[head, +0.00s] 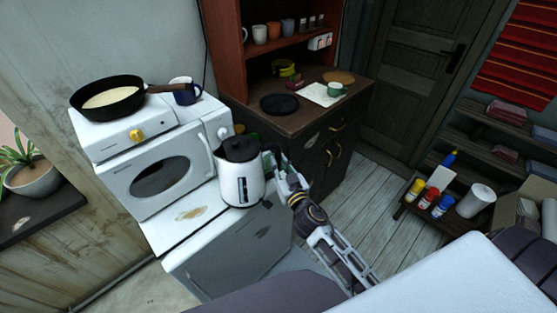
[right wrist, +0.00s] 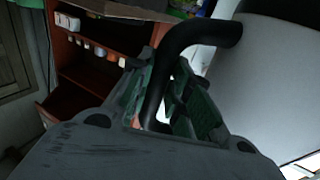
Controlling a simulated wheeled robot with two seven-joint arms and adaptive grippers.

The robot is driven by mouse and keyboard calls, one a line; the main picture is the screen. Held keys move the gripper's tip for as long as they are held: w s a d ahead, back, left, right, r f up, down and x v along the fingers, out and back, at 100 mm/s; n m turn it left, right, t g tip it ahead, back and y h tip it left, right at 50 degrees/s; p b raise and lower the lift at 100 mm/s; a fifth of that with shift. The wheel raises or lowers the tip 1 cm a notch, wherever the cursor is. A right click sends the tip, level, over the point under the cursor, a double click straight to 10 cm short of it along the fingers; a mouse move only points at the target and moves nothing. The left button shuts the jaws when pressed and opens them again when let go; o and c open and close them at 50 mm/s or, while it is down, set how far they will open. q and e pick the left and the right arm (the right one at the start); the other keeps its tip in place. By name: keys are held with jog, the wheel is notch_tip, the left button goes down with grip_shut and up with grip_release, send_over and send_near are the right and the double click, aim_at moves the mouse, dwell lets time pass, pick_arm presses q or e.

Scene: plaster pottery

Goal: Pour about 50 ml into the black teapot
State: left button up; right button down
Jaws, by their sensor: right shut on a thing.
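A white electric kettle (head: 241,184) with a black lid, black handle and dark level window is upright at the front right of the white counter. I cannot tell whether its base touches the counter. My right gripper (head: 281,168) is shut on the kettle's black handle, at the kettle's right side. In the right wrist view the black handle (right wrist: 160,88) passes between the fingers, and the pale kettle body (right wrist: 268,85) fills the right side. I cannot make out a black teapot in either view. My left gripper is not in view.
A white oven (head: 150,180) stands behind the counter, with a black pan (head: 108,100) and a dark blue mug (head: 186,93) on top. A brown dresser (head: 305,122) holds a black round plate (head: 280,104) and a green cup (head: 336,89). Bottles stand on a low shelf at right.

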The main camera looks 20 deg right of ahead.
jog(key=shift+s+f, duration=0.45)
jog(key=shift+f, duration=0.15)
jog(key=shift+s+a+f, duration=0.1)
jog(key=shift+a, duration=0.05)
dwell(0.4)
